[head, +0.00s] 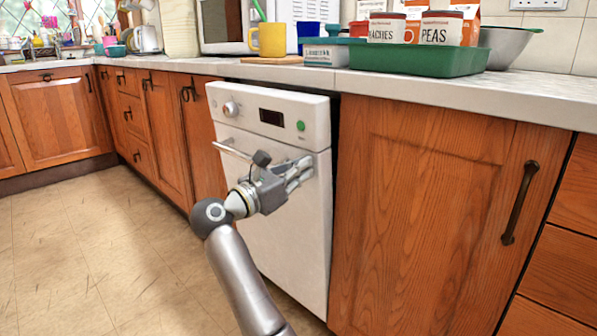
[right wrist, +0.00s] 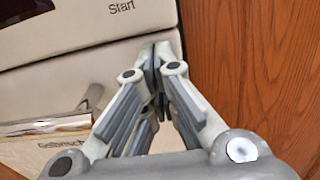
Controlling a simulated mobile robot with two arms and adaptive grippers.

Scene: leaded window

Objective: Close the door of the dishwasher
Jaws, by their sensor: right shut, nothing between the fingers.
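The white dishwasher (head: 285,235) stands under the counter between wooden cabinets in the head view. Its door (head: 268,110) looks nearly upright, with its top standing a little proud of the cabinet fronts and a dark gap along its right side. A knob, a dark display, a green button and a bar handle (head: 232,151) are on its front. My right gripper (head: 308,168) is shut and empty at the right part of the door front, below the green button. In the right wrist view its fingertips (right wrist: 158,50) are at the door front; contact is hard to tell. My left gripper is not in view.
The counter (head: 400,87) above holds a green tray (head: 470,61) with tins, a yellow mug (head: 268,40) and a metal bowl (head: 508,45). A wooden cabinet (head: 430,210) with a dark handle is at the right. The tiled floor (head: 100,250) at the left is clear.

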